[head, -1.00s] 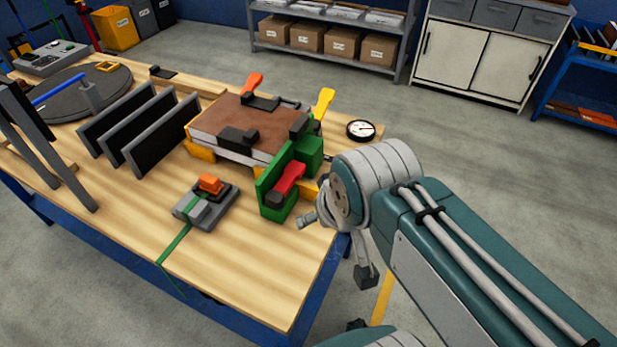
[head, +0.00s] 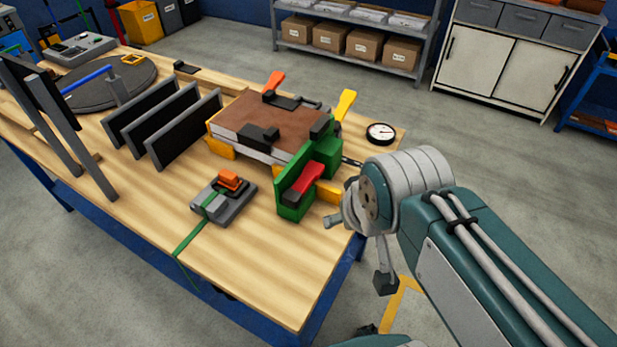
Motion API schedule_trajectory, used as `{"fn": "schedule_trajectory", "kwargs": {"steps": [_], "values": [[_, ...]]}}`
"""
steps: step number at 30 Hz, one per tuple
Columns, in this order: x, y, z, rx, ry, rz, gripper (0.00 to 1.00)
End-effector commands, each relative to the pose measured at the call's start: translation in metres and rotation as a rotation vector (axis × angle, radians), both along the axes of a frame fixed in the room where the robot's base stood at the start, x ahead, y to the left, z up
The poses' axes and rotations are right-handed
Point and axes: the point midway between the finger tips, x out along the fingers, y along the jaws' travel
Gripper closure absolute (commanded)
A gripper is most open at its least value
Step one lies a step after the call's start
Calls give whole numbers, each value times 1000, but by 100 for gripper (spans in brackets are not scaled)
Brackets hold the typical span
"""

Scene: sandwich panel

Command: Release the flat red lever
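The red lever (head: 307,178) lies low along the green clamp (head: 292,206) at the near right corner of the brown-topped panel (head: 262,119). Its lower end is dark. An orange lever (head: 274,82) and a yellow lever (head: 345,103) stick up at the panel's far side. My gripper (head: 385,280) hangs at the end of my arm, past the bench's right edge and right of the red lever, apart from it. Only a dark-tipped part of it shows; the rest is hidden by my wrist, so its opening cannot be told.
A round dial gauge (head: 381,133) lies right of the panel. A grey block with an orange top (head: 229,181) and green strap sits in front. Upright dark plates (head: 165,128) stand to the left. The front right of the wooden bench (head: 290,265) is clear.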

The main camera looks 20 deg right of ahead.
Motion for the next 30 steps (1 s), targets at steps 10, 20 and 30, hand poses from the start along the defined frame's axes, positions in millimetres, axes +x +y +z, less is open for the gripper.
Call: {"fn": "schedule_trajectory", "kwargs": {"steps": [10,20,30], "values": [[20,8,-23,226,167,-189,100],[49,14,-48,514,351,-446,100],[86,10,-70,820,514,-723,100]]}}
